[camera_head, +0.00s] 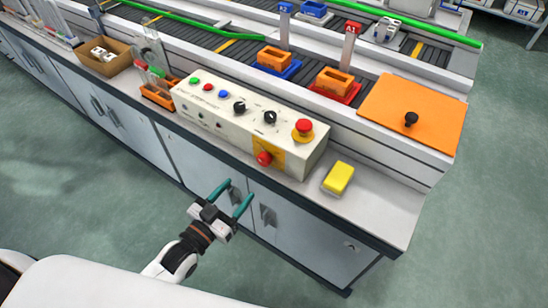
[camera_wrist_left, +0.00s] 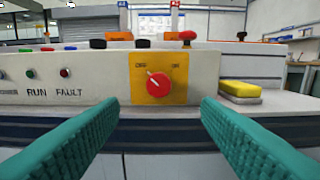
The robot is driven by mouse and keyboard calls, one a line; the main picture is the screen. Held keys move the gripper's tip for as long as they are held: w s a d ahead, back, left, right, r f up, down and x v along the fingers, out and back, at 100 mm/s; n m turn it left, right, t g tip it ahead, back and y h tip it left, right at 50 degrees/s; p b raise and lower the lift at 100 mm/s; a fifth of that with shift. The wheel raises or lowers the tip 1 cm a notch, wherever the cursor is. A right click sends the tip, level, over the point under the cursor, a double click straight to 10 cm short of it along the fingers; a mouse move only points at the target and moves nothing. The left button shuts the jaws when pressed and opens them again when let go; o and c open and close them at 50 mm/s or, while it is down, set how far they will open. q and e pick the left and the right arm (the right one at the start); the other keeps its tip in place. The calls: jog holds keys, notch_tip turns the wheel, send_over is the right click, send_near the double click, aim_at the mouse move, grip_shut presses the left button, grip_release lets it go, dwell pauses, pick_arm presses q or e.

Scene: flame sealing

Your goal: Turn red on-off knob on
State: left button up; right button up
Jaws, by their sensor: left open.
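The red on-off knob (camera_head: 264,158) sits on a yellow plate on the front face of the white control box (camera_head: 215,125). In the left wrist view the red knob (camera_wrist_left: 158,84) is near the centre, and its white pointer line tilts up-left toward the OFF label. My left gripper (camera_head: 233,190) is open and empty, in front of the bench and short of the knob. Its teal fingers (camera_wrist_left: 158,125) frame the knob from below left and right, apart from it. My right gripper is not in view.
A yellow sponge-like block (camera_head: 338,178) lies on the bench right of the box. A red mushroom button (camera_head: 303,127) and black dials (camera_head: 269,117) are on the box top. An orange board (camera_head: 412,110) is behind. The space before the knob looks clear.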

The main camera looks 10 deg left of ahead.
pick_arm(q)
send_near(262, 163)
jog(key=w, duration=0.3)
jog(key=x, duration=0.2)
jog(key=d+x, duration=0.1)
jog(key=x, duration=0.2)
jog(key=shift+r, duration=0.1)
jog(key=shift+w+d, duration=0.2)
jog(key=shift+w, duration=0.3)
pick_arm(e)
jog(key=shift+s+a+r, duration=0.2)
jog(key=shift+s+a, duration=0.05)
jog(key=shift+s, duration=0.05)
pick_arm(q)
jog(key=c, duration=1)
